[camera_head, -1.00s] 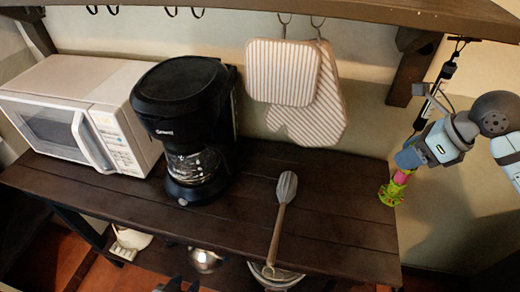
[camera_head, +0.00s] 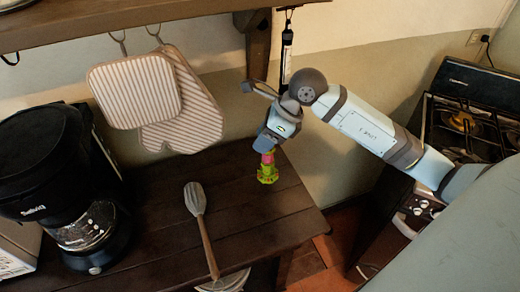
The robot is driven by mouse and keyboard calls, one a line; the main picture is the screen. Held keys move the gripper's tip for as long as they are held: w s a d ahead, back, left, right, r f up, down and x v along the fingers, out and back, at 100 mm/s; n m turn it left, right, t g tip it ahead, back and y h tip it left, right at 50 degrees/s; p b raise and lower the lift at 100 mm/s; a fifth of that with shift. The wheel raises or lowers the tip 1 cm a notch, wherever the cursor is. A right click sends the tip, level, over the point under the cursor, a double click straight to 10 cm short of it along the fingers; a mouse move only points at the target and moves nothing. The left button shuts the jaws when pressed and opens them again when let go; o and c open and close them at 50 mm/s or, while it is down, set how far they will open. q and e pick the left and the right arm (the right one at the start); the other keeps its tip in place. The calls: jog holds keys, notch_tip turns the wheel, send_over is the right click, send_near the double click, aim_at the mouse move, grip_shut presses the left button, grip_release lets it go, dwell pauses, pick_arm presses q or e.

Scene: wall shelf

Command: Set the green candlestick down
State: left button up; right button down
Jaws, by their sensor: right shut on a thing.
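The green candlestick (camera_head: 267,174) is small and yellow-green with a pink band near its top. It is upright at the right part of the dark wooden shelf (camera_head: 255,222). My right gripper (camera_head: 268,152) points down and is shut on its upper part from above. The candlestick's base is at or just above the boards; I cannot tell whether it touches. My left gripper is not in view.
A spatula (camera_head: 198,212) lies left of the candlestick. A black coffee maker (camera_head: 62,190) stands at the left. Striped oven mitts (camera_head: 180,112) hang behind. A stove (camera_head: 465,115) is at the right. The boards around the candlestick are clear.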

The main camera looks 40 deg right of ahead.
send_over(264, 170)
jog(key=f, duration=0.4)
jog(key=shift+w+d+f, duration=0.1)
jog(key=shift+w+f, duration=0.05)
jog(key=shift+w, duration=0.1)
jog(key=c, duration=0.6)
grip_release()
jog(key=shift+b+v, duration=0.3)
jog(key=shift+v, duration=5.75)
